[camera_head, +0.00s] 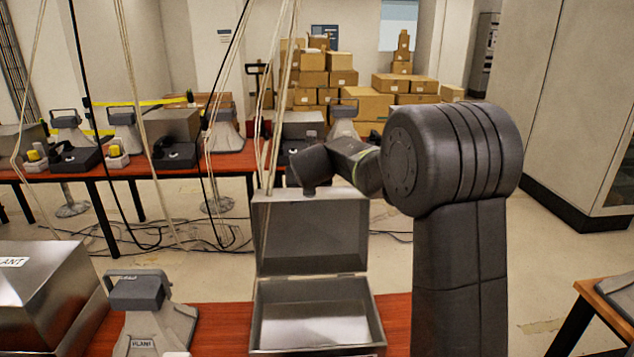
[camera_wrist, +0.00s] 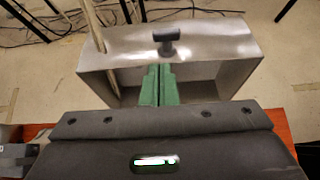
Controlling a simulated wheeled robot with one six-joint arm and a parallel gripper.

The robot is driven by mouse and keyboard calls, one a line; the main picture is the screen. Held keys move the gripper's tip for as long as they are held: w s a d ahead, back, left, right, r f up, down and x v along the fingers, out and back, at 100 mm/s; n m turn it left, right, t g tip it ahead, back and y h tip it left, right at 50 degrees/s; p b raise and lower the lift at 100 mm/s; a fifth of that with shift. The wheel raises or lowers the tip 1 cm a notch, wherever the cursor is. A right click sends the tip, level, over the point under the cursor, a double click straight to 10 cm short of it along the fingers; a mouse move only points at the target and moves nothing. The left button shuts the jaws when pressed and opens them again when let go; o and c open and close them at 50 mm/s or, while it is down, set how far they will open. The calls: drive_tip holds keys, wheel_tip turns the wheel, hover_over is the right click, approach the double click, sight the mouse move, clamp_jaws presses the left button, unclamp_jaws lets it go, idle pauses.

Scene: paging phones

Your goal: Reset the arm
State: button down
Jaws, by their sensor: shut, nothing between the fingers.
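An open grey metal box (camera_head: 262,312) stands on the red table, its lid (camera_head: 310,235) raised upright at the back. My arm reaches in from the right, and its dark end is just above the lid's top edge. The fingers cannot be made out in the head view. In the wrist view my gripper (camera_wrist: 158,70) has its green fingers together, with nothing between them. Beyond them is the grey metal box (camera_wrist: 215,50) with a small dark knob (camera_wrist: 168,40). Whether the fingers touch the metal cannot be told.
A grey phone-like device (camera_head: 150,315) and a metal case (camera_head: 40,290) stand left of the box. Ropes and cables hang in front of the back table (camera_head: 150,168). Cardboard boxes (camera_head: 375,100) are stacked behind. Another table (camera_head: 590,300) is at the right edge.

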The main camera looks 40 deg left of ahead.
idle(0.4)
drive_tip(key=x, duration=0.8)
drive_tip(key=shift+a+f, duration=0.25)
drive_tip(key=shift+a, duration=0.05)
drive_tip(key=shift+w, duration=0.15)
